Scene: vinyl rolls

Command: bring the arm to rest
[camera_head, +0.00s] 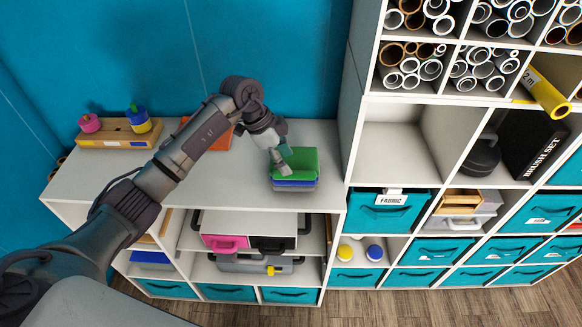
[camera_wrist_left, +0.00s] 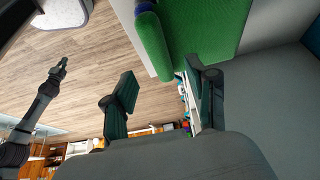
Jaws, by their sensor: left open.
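My left arm (camera_head: 190,145) reaches in from the left over the white counter. My left gripper (camera_head: 281,160) is at the near left side of a green piece (camera_head: 303,160), which lies on a blue one (camera_head: 294,184) on the counter. In the left wrist view the two fingers of my left gripper (camera_wrist_left: 160,92) stand apart with nothing held between them. The green piece (camera_wrist_left: 205,28) is beyond the right finger there; whether they touch is unclear. A dark arm at the left of that view seems to be my right one, its gripper (camera_wrist_left: 61,68) too small to read.
A wooden holder (camera_head: 115,137) with pink and blue-yellow pieces stands at the counter's back left. An orange item (camera_head: 215,137) lies behind my arm. A tall shelf with rolls (camera_head: 410,68) and teal bins (camera_head: 388,212) stands right. The counter's front left (camera_head: 85,190) is bare.

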